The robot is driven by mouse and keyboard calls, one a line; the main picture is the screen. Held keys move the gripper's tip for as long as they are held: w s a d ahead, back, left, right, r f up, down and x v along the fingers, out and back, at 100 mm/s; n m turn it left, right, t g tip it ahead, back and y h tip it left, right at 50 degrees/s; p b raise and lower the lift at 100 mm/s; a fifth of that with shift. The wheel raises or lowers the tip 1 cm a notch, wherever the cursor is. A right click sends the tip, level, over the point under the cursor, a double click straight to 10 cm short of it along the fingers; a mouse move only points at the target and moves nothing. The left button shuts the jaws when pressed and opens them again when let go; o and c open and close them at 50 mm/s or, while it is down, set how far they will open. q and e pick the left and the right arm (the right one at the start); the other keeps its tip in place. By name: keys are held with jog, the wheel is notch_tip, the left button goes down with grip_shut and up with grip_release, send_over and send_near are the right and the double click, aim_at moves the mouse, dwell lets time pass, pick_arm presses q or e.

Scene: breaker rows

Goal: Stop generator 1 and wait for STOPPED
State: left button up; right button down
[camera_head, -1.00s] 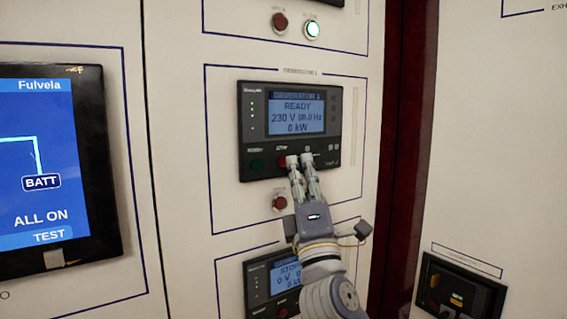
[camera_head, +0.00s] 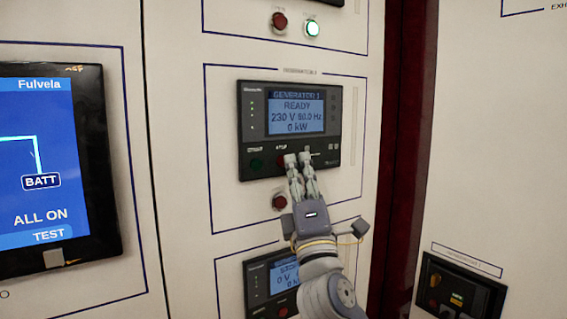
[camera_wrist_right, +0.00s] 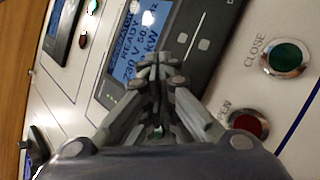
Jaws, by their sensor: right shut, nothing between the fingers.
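The generator 1 controller (camera_head: 290,148) is a black panel unit on the white cabinet, and it also shows tilted in the right wrist view (camera_wrist_right: 193,62). Its blue screen (camera_head: 297,112) reads GENERATOR 1, READY, 230 V, 50.0 Hz and 0 kW. A dark green button (camera_head: 256,163) sits at its lower left, and a red button (camera_head: 281,161) is just right of that, partly hidden by my fingers. My right gripper (camera_head: 298,160) is shut and empty, its fingertips at the controller's lower edge beside the red button. I cannot tell whether they touch. My left gripper is out of view.
A second controller (camera_head: 256,285) sits below, partly behind my right arm. A red button (camera_head: 279,202) is under the upper controller. A large screen (camera_head: 45,165) at the left reads BATT, ALL ON and TEST. A dark red gap (camera_head: 410,130) divides the cabinets.

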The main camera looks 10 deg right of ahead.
jog(key=shift+w+a, duration=0.2)
jog(key=shift+w, duration=0.35)
dwell(0.7)
jog(key=shift+s, duration=0.1)
jog(key=shift+s+d, duration=0.3)
jog(key=shift+s, duration=0.4)
jog(key=s, duration=0.1)
jog(key=s+d+p, duration=0.1)
jog(key=s, duration=0.1)
jog(key=s+p, duration=0.1)
jog(key=shift+s+d, duration=0.35)
dwell(0.6)
